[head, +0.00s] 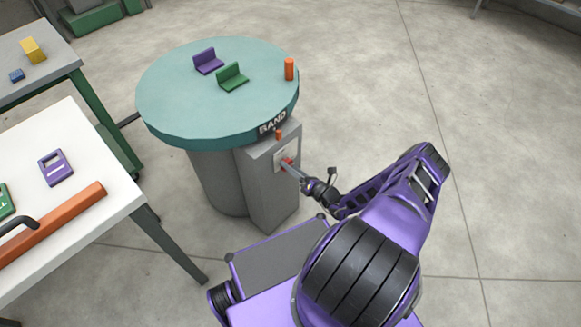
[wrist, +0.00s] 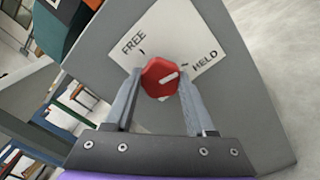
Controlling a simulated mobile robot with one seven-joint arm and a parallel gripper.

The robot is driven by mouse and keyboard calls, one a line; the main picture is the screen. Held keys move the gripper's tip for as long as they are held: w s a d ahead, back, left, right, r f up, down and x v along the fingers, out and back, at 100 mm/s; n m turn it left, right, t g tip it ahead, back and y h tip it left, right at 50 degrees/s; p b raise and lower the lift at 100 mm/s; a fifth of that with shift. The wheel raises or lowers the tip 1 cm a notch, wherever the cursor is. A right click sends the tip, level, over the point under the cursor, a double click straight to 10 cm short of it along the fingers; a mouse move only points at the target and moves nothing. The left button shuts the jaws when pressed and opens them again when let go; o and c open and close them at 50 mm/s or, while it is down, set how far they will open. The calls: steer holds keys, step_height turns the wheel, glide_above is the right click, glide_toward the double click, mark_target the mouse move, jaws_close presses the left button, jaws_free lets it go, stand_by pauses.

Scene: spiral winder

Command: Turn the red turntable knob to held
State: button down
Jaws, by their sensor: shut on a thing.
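The red turntable knob (wrist: 158,76) sits on a white plate (wrist: 150,42) marked FREE at upper left and HELD at right. My gripper (wrist: 160,80) is shut on the knob, one finger on each side. In the head view the knob (head: 287,161) is small and partly covered by my gripper (head: 291,165). The turntable (head: 180,85) is a round teal disc on a grey pedestal, with the knob on the grey box at its side.
Purple (head: 208,61) and green (head: 232,77) angle pieces and an orange cylinder (head: 289,69) stand on the turntable. A white table (head: 105,225) with a purple tag and an orange bar is at left. Open floor (head: 400,100) lies to the right.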

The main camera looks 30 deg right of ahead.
steer(key=shift+m, duration=1.7)
steer(key=shift+c, duration=1.1)
jaws_free()
steer(key=v, duration=1.7)
steer(key=shift+s+p, duration=0.25)
steer(key=shift+p, duration=0.05)
